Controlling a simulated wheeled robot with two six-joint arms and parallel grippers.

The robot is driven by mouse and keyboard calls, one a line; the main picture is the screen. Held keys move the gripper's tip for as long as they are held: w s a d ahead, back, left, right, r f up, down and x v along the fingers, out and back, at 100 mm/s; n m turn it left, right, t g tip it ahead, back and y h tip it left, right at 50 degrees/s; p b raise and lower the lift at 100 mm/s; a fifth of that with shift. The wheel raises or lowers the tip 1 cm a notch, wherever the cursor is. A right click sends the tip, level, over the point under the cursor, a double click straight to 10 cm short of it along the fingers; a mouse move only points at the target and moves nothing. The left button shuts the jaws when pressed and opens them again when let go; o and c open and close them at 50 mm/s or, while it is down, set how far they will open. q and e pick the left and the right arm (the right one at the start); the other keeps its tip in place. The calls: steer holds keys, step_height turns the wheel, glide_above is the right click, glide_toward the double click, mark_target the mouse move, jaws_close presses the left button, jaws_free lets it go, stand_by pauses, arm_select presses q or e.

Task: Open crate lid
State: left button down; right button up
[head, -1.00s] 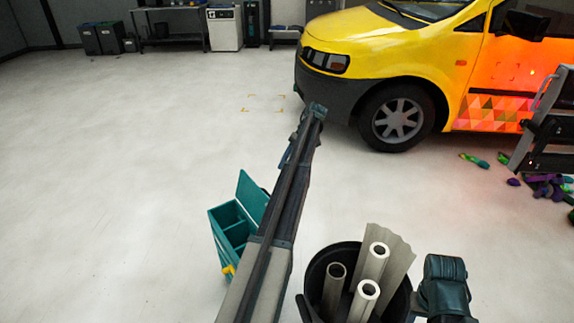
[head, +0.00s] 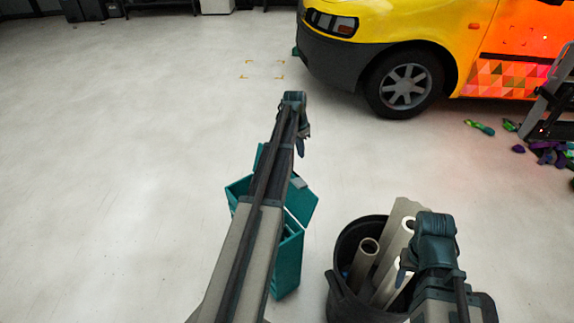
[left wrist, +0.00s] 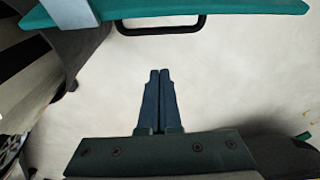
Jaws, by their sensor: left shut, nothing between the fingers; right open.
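The teal crate (head: 288,265) stands on the floor, partly hidden behind my left arm. A teal panel that looks like its lid (head: 302,204) slants at the crate's right side, standing open at an angle. My left gripper (head: 302,148) is beyond the crate, its fingers shut and empty; they also show shut in the left wrist view (left wrist: 160,72). There, a teal panel edge (left wrist: 230,8) with a black handle (left wrist: 165,28) crosses the top, apart from the fingertips. My right gripper (head: 402,275) is open over the black bin, only partly visible.
A black bin (head: 343,285) with several pale rolls (head: 364,258) stands right of the crate. A yellow and orange van (head: 400,50) is at the back right. Purple and green items (head: 545,152) lie by a dark cart. Floor to the left is clear.

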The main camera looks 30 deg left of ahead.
arm_select(q)
steer(key=shift+m, duration=0.3)
step_height(320, 180, down, 10)
steer(key=w+b, duration=0.1)
steer(key=b, duration=0.9)
steer(key=s+r+p, duration=0.2)
steer(key=s, duration=0.1)
steer(key=shift+a+r, duration=0.15)
steer(key=shift+a, duration=0.15)
steer(key=shift+w, duration=0.1)
